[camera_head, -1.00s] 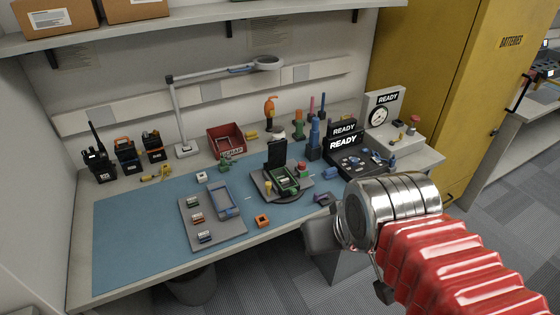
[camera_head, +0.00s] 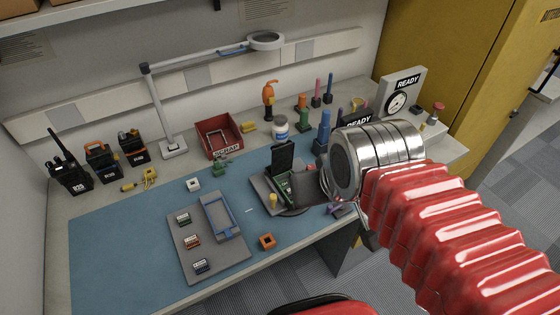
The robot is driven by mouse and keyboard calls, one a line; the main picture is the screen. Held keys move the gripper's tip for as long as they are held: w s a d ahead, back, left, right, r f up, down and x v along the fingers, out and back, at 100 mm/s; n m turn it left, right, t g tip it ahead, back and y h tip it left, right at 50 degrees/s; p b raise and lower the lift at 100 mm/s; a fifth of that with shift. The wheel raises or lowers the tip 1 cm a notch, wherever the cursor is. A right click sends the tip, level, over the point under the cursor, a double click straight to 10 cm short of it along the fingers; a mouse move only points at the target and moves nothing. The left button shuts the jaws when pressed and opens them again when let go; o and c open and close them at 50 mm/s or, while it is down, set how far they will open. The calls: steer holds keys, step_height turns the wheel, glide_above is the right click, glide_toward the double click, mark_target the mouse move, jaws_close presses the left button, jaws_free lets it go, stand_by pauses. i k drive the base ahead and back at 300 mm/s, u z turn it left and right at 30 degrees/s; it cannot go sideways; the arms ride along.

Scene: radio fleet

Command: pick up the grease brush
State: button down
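I cannot surely make out the grease brush. My gripper (camera_head: 306,186) shows only as a dark grey part beyond my metal wrist, over the right side of the blue mat. Its fingers are not clear, and I see nothing held.
A dark stand with a green board (camera_head: 284,190) is beside my gripper. A grey tray (camera_head: 183,257) lies on the mat's front. The red scrap bin (camera_head: 238,140), lamp (camera_head: 174,146) and radios (camera_head: 68,170) line the back. The mat's left part (camera_head: 115,240) is clear.

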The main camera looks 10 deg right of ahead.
mark_target(341, 110)
steer(key=u, duration=0.55)
steer(key=k, duration=1.25)
steer(key=z, duration=0.1)
steer(key=i, duration=0.9)
steer(key=z, duration=0.8)
steer(key=i, duration=0.7)
steer(key=z, duration=0.15)
